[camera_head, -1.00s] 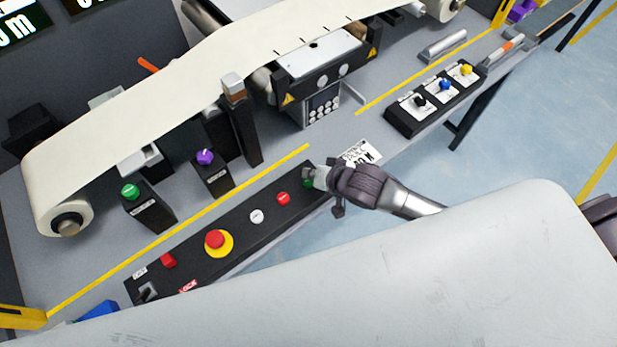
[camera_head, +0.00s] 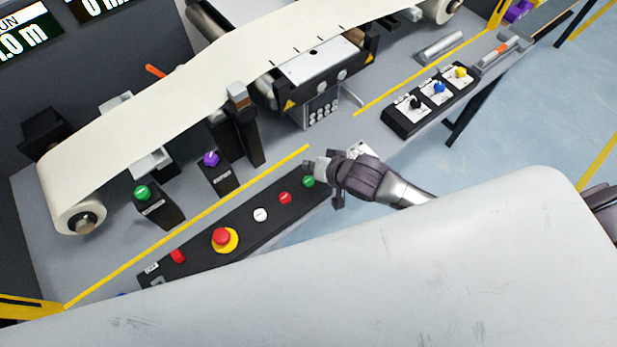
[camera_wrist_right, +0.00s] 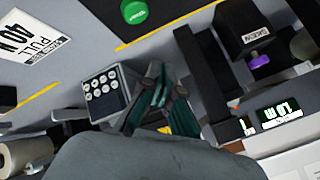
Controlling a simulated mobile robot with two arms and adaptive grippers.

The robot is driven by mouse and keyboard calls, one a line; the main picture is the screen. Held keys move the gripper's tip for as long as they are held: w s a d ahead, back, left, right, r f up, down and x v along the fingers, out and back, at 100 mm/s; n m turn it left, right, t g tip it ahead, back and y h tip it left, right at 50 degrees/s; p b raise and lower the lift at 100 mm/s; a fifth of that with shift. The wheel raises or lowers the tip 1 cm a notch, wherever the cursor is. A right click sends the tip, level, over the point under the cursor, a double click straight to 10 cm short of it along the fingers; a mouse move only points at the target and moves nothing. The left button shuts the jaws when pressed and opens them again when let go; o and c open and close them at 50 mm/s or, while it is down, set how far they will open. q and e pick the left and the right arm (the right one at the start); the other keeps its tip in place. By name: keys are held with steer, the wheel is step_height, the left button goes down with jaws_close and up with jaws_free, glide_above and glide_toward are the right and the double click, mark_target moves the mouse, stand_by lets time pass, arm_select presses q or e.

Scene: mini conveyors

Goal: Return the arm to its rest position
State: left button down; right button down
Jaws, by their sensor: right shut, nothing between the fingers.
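My right gripper (camera_head: 310,166) is shut and empty. My left gripper is not in view.
The panel also has a red button (camera_head: 285,198), a white button (camera_head: 261,215) and an emergency stop (camera_head: 222,237). The belt (camera_head: 170,90) and printer unit (camera_head: 318,62) stand behind. A three-knob box (camera_head: 415,118) is at right. The floor (camera_head: 540,120) beyond the bench is clear.

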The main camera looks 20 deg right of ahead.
stand_by(0.5)
steer(key=s+d+r+n+g+h, duration=0.2)
steer(key=s+d+r+n, duration=0.15)
steer(key=s, duration=0.65)
steer(key=s+d+r+n+g+h, duration=0.2)
steer(key=s+d+g, duration=0.15)
steer(key=s, duration=0.55)
step_height(320, 180, down, 31)
steer(key=s+b, duration=0.1)
steer(key=b, duration=0.5)
steer(key=s+d+f+g+b, duration=0.1)
steer(key=s+f+b, duration=0.2)
steer(key=s+f, duration=0.5)
steer(key=s+d+f+b, duration=0.2)
steer(key=s+f, duration=0.7)
steer(key=f, duration=0.5)
steer(key=shift+f+n+g+b, duration=0.25)
steer(key=shift+n+g+b, duration=0.1)
steer(key=shift+b, duration=0.05)
